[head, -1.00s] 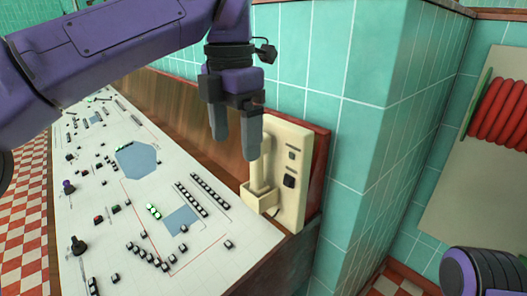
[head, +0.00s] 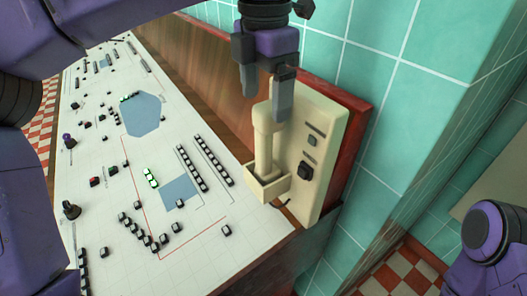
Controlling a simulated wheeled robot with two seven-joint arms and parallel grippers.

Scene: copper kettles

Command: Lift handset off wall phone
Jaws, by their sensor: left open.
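The cream wall phone (head: 318,145) is mounted on a red-brown board at the right end of the control desk. Its cream handset (head: 266,145) stands upright with its lower end in a box-like cradle (head: 268,183). My left gripper (head: 266,105) points down at the top of the handset with its two grey fingers apart. One finger is to the left of the handset top and the other overlaps its upper right part. I cannot tell whether the fingers touch it. My right gripper is out of view; only a purple part of my right arm shows at the lower right.
A white control desk (head: 110,190) with several small black buttons and blue panels fills the left. A wooden back panel (head: 200,75) runs behind it. Green tiled wall (head: 420,60) lies behind and right of the phone. Checkered floor shows at the lower right.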

